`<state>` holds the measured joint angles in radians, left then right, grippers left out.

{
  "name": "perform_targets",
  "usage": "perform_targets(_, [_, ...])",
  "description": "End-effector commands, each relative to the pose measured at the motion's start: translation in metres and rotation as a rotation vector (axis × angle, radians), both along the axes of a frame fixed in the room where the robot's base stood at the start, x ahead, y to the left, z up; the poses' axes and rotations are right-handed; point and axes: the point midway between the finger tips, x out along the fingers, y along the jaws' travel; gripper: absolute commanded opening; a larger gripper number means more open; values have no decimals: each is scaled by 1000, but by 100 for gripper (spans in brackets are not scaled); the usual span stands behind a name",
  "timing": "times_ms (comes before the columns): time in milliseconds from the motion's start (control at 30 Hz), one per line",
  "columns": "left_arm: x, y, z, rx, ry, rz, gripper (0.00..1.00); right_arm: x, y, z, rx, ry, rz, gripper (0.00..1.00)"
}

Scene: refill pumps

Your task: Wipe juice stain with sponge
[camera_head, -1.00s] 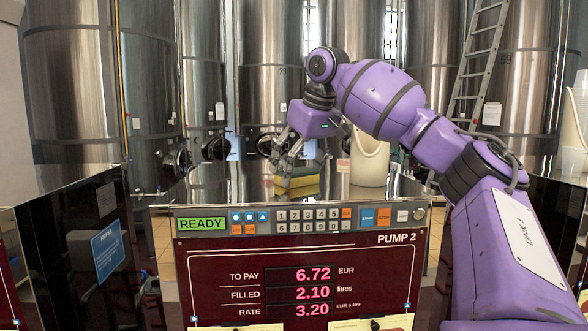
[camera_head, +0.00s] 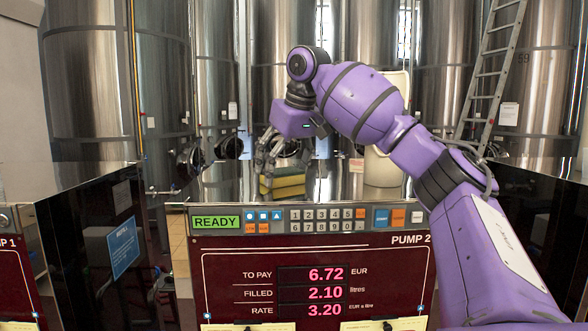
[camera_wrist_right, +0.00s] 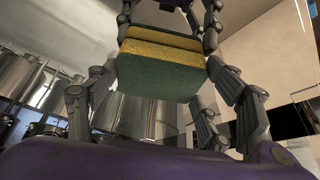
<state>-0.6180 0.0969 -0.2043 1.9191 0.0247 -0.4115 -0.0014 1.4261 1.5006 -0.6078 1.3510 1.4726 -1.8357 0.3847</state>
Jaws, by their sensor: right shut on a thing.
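The sponge (camera_head: 290,182), yellow with a dark green layer, is at the top of the pump 2 cabinet, left of its middle. My right gripper (camera_head: 272,170) is shut on it from above, fingers pointing down. In the right wrist view the sponge (camera_wrist_right: 160,75) sits between the fingers, its green face towards the camera. I cannot tell whether the sponge touches the shiny top (camera_head: 330,192). No juice stain can be made out. My left gripper is not in view.
A white container (camera_head: 380,168) stands on the top, right of the sponge and partly behind my right arm. The pump 2 panel (camera_head: 318,280) is in front. Steel tanks (camera_head: 265,75) and a ladder (camera_head: 490,75) are behind. A dark cabinet is at left.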

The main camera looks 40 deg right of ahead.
Motion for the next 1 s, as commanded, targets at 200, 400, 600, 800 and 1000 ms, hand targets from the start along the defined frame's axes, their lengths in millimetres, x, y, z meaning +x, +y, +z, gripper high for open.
perform_targets(200, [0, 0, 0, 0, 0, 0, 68, 9, 11, -2, 1, 1, 3, 65])
perform_targets(400, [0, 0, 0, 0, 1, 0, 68, 13, 9, -2, 2, 2, 1, 65])
perform_targets(600, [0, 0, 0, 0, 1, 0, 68, 24, 0, -1, 3, 1, 0, 65])
perform_targets(800, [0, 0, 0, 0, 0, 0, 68, 23, -5, -1, -1, 2, 0, 64])
perform_targets(1000, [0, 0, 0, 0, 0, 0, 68, 13, -18, -1, 0, 3, -2, 64])
